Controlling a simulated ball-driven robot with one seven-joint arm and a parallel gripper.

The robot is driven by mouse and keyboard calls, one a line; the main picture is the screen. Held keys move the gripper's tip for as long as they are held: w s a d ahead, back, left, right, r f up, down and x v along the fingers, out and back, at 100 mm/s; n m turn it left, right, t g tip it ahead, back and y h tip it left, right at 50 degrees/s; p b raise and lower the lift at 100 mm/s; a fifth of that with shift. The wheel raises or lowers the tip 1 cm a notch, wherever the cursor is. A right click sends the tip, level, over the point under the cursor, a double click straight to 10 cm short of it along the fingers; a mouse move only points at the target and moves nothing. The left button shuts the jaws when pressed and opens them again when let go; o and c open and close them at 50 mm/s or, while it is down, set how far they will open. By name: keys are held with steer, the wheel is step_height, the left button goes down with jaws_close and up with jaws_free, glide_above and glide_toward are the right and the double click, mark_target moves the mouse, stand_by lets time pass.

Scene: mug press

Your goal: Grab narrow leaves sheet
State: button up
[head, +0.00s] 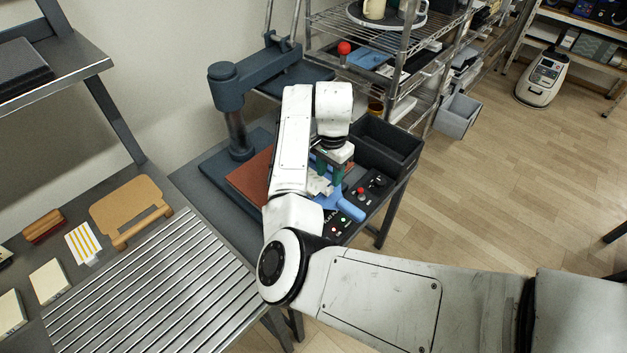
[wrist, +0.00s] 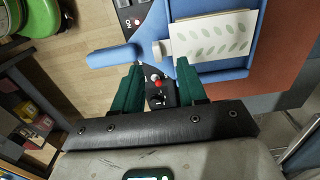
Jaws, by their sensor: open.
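The narrow leaves sheet (wrist: 212,38), cream with rows of pale green leaves and a small tab at its left end, lies in a blue holder (wrist: 180,65) with a handle. In the head view the blue holder (head: 346,207) is on the press bench, partly hidden by my arm; a pale bit of what seems to be the sheet (head: 317,186) shows beside my gripper. My gripper (wrist: 160,78) is open and empty, its green fingers pointing toward the tab, which appears just beyond the fingertips. In the head view my gripper (head: 331,168) is above the holder.
A dark press (head: 235,115) stands behind, with a rust-red pad (head: 248,180) beside the holder. A control panel (head: 358,195) with a red button and a dark bin (head: 388,145) are close on the right. A striped sheet (head: 83,243) and pale blocks lie on the left bench.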

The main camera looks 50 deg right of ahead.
mark_target(329, 188)
step_height(329, 188, down, 5)
steer(key=shift+s+f+p, duration=0.1)
steer(key=shift+s+p, duration=0.05)
steer(key=shift+p, duration=0.4)
jaws_close()
